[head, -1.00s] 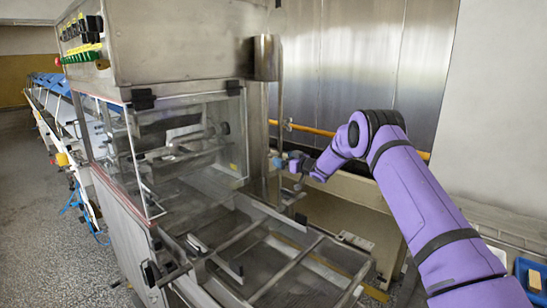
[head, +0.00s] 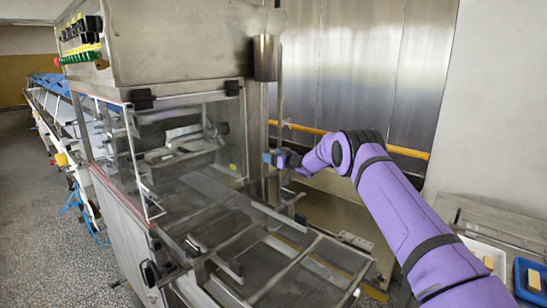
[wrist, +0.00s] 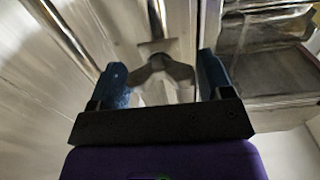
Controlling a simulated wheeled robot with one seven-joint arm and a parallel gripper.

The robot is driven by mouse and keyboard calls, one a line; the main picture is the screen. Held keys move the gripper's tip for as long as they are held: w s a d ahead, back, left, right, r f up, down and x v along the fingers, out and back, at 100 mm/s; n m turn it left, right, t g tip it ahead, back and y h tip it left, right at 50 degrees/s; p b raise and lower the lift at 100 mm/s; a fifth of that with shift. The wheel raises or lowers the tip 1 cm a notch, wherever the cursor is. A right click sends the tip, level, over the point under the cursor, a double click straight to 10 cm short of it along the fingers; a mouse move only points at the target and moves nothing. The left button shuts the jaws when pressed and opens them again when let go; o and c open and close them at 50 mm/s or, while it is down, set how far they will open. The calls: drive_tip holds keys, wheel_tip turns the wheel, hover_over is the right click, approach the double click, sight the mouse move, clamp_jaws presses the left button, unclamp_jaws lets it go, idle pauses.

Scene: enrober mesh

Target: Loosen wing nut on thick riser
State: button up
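My gripper (head: 270,157) reaches in from the right to the upright metal posts beside the machine's opening. In the wrist view its two blue fingers (wrist: 163,76) are apart. A grey two-winged metal piece, which looks like the wing nut (wrist: 160,72), shows between them; I see a gap to each finger and cannot tell its depth. A broad shiny upright, apparently the thick riser (wrist: 178,25), stands behind it. In the head view the wing nut is too small to make out, and the gripper partly covers the posts.
The steel machine (head: 180,40) with its clear guard stands at left. A mesh conveyor bed with frame rails (head: 285,270) lies below the gripper. A yellow rail (head: 310,130) runs behind the arm. A blue tray (head: 530,280) and a white tray (head: 482,252) are at lower right.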

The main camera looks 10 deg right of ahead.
drive_tip(key=c, duration=0.5)
drive_tip(key=shift+o, duration=0.2)
drive_tip(key=shift+n, duration=0.3)
drive_tip(key=n, duration=0.3)
drive_tip(key=shift+n, duration=0.3)
drive_tip(key=n, duration=0.3)
drive_tip(key=shift+n, duration=0.4)
drive_tip(key=n, duration=0.5)
drive_tip(key=shift+f+n, duration=0.1)
drive_tip(key=shift+n, duration=2.3)
